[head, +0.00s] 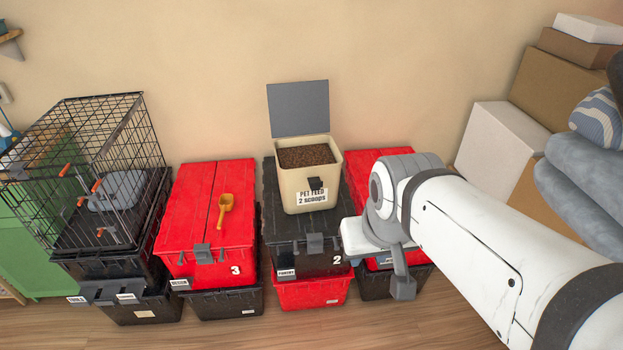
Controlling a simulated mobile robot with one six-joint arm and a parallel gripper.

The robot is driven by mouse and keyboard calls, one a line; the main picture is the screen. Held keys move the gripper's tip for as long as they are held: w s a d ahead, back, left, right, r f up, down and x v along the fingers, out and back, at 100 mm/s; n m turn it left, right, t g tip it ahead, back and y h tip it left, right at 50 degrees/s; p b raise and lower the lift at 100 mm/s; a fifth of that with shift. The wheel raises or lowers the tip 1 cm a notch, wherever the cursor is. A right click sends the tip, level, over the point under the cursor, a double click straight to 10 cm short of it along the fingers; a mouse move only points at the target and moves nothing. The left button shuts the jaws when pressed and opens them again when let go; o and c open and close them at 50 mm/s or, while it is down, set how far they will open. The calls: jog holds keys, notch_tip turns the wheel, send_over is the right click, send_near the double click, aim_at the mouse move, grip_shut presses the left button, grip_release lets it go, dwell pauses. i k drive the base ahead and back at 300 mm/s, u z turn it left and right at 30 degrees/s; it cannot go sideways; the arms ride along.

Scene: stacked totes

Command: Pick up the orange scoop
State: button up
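The orange scoop (225,207) lies on the red lid of the tote marked 3 (179,210), left of the middle in the head view. Its rounded bowl is toward the wall and its handle points toward the front edge. My white and grey arm reaches in from the lower right. Its end, with what looks like my gripper (403,284), is in front of the red tote on the right, well to the right of the scoop and apart from it. The fingertips cannot be made out clearly.
An open pet feed bin (325,197) stands on the black tote marked 2 (283,225), between scoop and arm. A wire cage (140,135) stands left of the scoop. Cardboard boxes (558,88) and grey cushions (580,195) are at right. Wooden floor (230,335) is free in front.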

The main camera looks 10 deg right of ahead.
aim_at(227, 201)
jog(key=u, duration=0.05)
jog(key=i, duration=1)
jog(key=z, duration=0.05)
